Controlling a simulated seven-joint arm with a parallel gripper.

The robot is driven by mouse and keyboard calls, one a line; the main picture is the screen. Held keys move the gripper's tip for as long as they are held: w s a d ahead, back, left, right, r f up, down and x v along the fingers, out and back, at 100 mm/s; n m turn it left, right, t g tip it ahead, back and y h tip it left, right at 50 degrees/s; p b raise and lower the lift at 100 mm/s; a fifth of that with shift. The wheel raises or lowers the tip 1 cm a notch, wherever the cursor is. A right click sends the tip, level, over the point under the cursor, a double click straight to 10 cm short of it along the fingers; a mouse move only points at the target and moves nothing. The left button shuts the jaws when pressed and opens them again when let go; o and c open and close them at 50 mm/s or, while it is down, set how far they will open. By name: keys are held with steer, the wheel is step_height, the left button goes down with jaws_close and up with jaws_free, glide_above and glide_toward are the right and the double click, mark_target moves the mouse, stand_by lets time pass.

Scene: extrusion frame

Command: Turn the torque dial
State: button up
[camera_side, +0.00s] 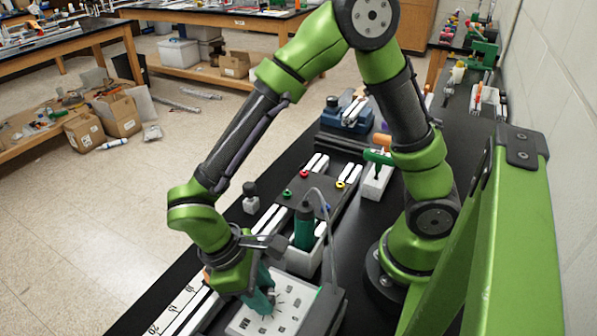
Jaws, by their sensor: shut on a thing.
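A white control panel (292,318) with printed tick marks and several small marks lies at the bottom centre, on a dark box. My gripper (264,304) points down at the panel, with its teal fingers at the tick marks. The fingers are shut on the torque dial there. The dial itself is mostly hidden by the fingers, and I cannot tell which mark it points to. A teal-and-black powered driver (305,229) stands upright in a white holder just behind the panel, apart from my gripper.
A thin grey cable (329,222) arches between the driver and the box. A white ruler scale (178,306) lies left of my gripper. Behind are a dark plate with coloured knobs (304,173) and a green-handled tool (378,157) in a white block. A green frame post (517,230) stands at right.

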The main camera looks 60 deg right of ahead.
steer(key=n+t+h, duration=0.1)
steer(key=n, duration=0.3)
steer(key=shift+a+n, duration=0.15)
steer(key=shift+n, duration=0.15)
steer(key=n, duration=0.2)
steer(key=n+t+h, duration=0.1)
steer(key=n, duration=0.1)
steer(key=shift+s+t, duration=0.1)
steer(key=shift+t, duration=0.2)
steer(key=shift+n, duration=0.3)
steer(key=o, duration=1)
steer(key=shift+o, duration=0.2)
steer(key=v, duration=1.7)
steer(key=shift+s+a, duration=0.15)
steer(key=shift+a, duration=0.05)
